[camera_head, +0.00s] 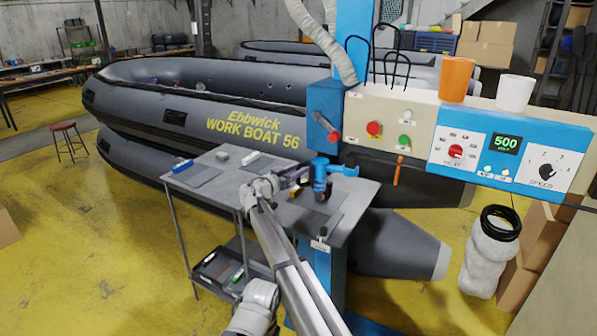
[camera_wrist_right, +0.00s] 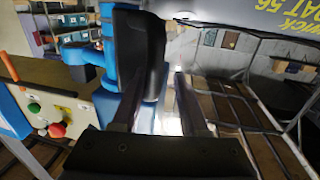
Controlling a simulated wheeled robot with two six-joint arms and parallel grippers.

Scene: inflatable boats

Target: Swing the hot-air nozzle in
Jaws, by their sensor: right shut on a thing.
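The blue welding machine has a blue fitting (camera_head: 322,172) low under its head, above the small table; I take it for the hot-air nozzle assembly, though its tip is hard to make out. My right gripper (camera_head: 301,176) reaches it from the left. In the right wrist view my right gripper (camera_wrist_right: 160,108) has its two fingers around a dark grip (camera_wrist_right: 140,55), with blue machine parts just behind. The gripper is shut on this grip, and the fingers partly hide it. My left gripper is not in view.
The grey table (camera_head: 345,205) holds flat dark sheets and small tools. A control panel (camera_head: 465,125) with buttons, dials and a "500" display is at the right, with an orange cup (camera_head: 456,80) and a white cup (camera_head: 515,93) on top. Large grey inflatable boats (camera_head: 215,100) stand behind.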

